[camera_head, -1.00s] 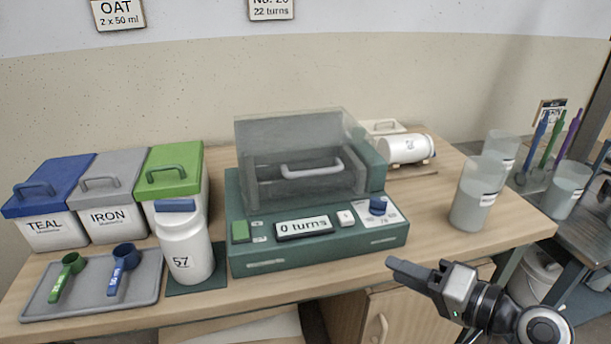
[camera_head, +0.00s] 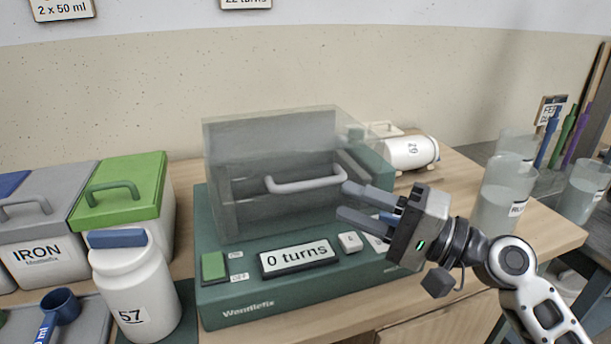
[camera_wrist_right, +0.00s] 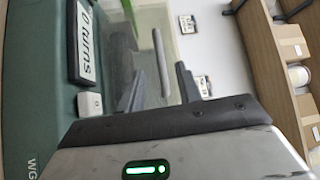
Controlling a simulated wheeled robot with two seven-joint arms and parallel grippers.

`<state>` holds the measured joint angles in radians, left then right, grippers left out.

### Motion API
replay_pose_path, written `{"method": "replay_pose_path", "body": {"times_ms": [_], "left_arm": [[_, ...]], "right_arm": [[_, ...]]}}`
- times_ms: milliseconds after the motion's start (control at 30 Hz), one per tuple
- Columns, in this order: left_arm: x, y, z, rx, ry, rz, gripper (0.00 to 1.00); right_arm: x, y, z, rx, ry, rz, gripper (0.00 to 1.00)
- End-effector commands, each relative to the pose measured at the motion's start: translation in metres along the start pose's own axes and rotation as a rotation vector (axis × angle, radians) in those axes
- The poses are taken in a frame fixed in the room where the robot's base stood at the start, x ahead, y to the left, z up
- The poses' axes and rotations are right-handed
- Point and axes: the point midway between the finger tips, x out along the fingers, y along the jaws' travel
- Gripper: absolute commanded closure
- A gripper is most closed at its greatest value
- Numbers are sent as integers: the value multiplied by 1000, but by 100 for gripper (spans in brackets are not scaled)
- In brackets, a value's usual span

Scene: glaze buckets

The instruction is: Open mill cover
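The mill (camera_head: 300,285) is a green machine on the wooden table, with a "0 turns" display. Its clear grey cover (camera_head: 235,190) is down over the machine's chamber, and a grey bar handle (camera_head: 305,184) sits on the cover's front. My right gripper (camera_head: 346,203) is open and empty, just right of the handle and in front of the mill. In the right wrist view the handle (camera_wrist_right: 162,62) shows ahead, between the two fingers and apart from them. My left gripper is not in view.
A white jar marked 57 (camera_head: 135,285) and a green-lidded bucket (camera_head: 125,195) stand left of the mill. A white jar (camera_head: 410,152) lies behind it at right. Clear beakers (camera_head: 503,195) stand at the right table end.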

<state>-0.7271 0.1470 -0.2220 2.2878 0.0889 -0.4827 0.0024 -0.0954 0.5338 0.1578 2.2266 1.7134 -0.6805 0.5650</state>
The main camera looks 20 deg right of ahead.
Motion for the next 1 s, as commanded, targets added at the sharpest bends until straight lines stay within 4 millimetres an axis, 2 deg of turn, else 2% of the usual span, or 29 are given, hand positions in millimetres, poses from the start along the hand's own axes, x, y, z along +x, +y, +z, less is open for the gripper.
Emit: {"method": "replay_pose_path", "body": {"times_ms": [33, 200, 400, 600, 833, 933, 967, 1000], "left_arm": [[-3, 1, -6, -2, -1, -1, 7], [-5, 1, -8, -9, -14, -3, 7], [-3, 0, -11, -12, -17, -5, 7], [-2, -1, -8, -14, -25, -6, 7], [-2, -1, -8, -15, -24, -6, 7], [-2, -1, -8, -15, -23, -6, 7], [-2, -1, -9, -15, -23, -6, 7], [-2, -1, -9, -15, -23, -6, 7]], "right_arm": [[13, -5, -1, 0, -1, -4, 66], [47, -4, -1, 3, 0, -5, 66], [73, -2, -1, 1, 1, -3, 66], [82, 0, 0, 0, 1, 0, 66], [82, 0, 0, 0, 1, 0, 66], [82, 0, 0, 0, 1, 0, 94], [82, 0, 0, 0, 1, 0, 100], [82, 0, 0, 0, 1, 0, 100]]}}
